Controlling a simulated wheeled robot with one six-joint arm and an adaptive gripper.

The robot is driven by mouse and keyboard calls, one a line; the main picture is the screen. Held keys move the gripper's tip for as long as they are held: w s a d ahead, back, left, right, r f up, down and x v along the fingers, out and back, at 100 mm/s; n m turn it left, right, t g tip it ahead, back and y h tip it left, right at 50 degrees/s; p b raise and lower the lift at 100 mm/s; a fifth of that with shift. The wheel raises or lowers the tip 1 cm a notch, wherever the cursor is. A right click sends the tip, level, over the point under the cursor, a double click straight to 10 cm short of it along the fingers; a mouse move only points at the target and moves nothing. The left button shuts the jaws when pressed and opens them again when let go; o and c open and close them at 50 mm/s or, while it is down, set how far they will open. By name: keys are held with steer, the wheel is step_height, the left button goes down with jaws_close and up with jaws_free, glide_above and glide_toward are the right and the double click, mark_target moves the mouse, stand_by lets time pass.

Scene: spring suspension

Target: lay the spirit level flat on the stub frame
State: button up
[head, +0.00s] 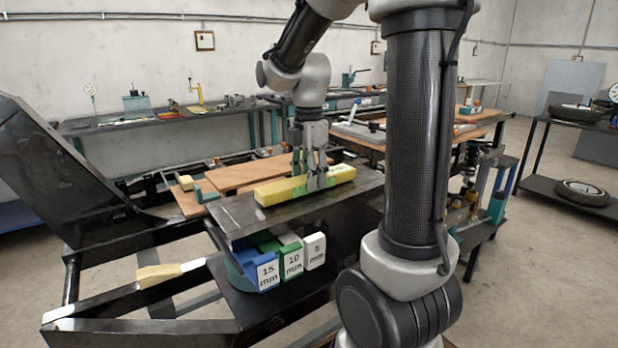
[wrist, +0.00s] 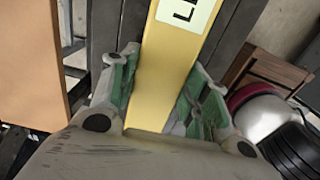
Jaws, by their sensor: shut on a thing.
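The yellow spirit level (head: 283,191) lies level along a flat dark metal plate (head: 240,217), which appears to be the stub frame. In the head view I cannot tell whether its underside touches the plate or hovers just above it. My gripper (head: 317,186) points down and is shut across the level, right of its middle. In the wrist view the level (wrist: 165,65) runs between the green-padded fingers of my gripper (wrist: 160,100), with a white label (wrist: 187,12) near the top edge.
Blue, green and white blocks marked 15 (head: 267,271), 10 (head: 291,261) and 5 mm (head: 314,250) sit below the plate's front edge. A brown board (head: 250,172) lies behind the plate. A yellow-handled tool (head: 160,273) rests on the frame at lower left.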

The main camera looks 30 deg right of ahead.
steer(key=shift+f, duration=0.25)
steer(key=o, duration=1.2)
step_height(320, 180, up, 12)
steer(key=s+a+f+m+t, duration=0.1)
steer(key=s+f+m, duration=0.1)
steer(key=s+m, duration=0.3)
steer(key=s+a+f+m+t, duration=0.1)
steer(key=s+f+m+t, duration=0.1)
steer(key=s+m, duration=0.4)
steer(key=s+a+f+m+t, duration=0.1)
steer(key=s+f+m, duration=0.2)
steer(key=s+m, duration=0.2)
steer(key=shift+s+m, duration=0.25)
steer(key=shift+m, duration=0.95)
